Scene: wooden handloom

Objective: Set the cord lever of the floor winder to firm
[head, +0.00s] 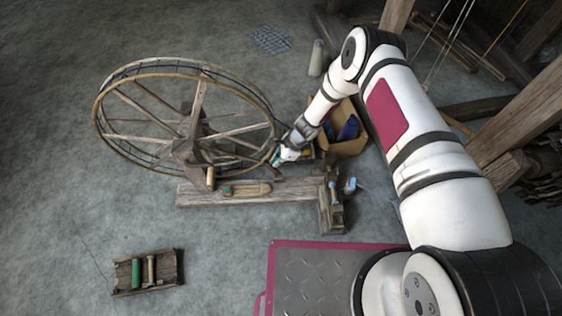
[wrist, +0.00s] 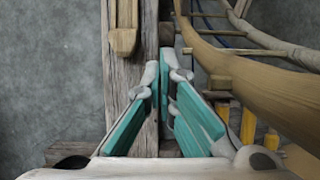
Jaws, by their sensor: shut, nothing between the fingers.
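The floor winder is a large spoked wooden wheel (head: 200,80) on a low timber bench (head: 215,195). My gripper (head: 278,160) is at the wheel's lower right rim, above the bench. In the wrist view my teal-padded gripper (wrist: 158,72) is shut and empty, its tips over the weathered beam (wrist: 118,80), with the wheel rim (wrist: 240,70) close on the right. I cannot clearly make out the cord lever or its setting; the fingers hide part of the beam.
A cardboard box (head: 350,145) stands behind my gripper. A tray of bobbins (head: 148,272) sits front left. Floor at left is clear.

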